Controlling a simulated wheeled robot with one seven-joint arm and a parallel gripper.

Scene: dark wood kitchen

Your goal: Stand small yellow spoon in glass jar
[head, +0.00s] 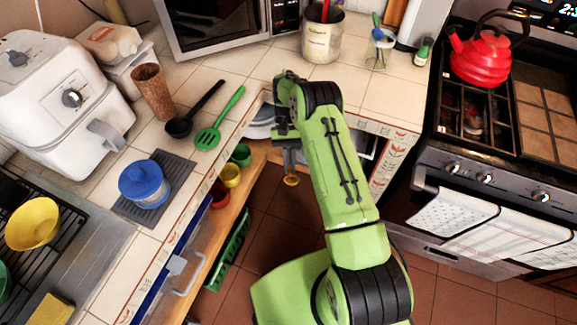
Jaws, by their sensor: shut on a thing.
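My gripper (288,146) is in front of the counter's edge, over an open drawer or shelf space. It is shut on a small yellow spoon (291,180), which hangs below it with the bowl end down. The handle is mostly hidden by the gripper. A small clear glass jar (378,52) stands at the back right of the counter, with a blue and green utensil upright in it. The spoon is well apart from this jar, to its lower left.
A metal canister (321,36) stands left of the jar, and a small green bottle (423,50) right of it. A black ladle (190,112) and green slotted spatula (219,120) lie on the counter. A red kettle (484,55) sits on the stove. Free tiles lie before the canister.

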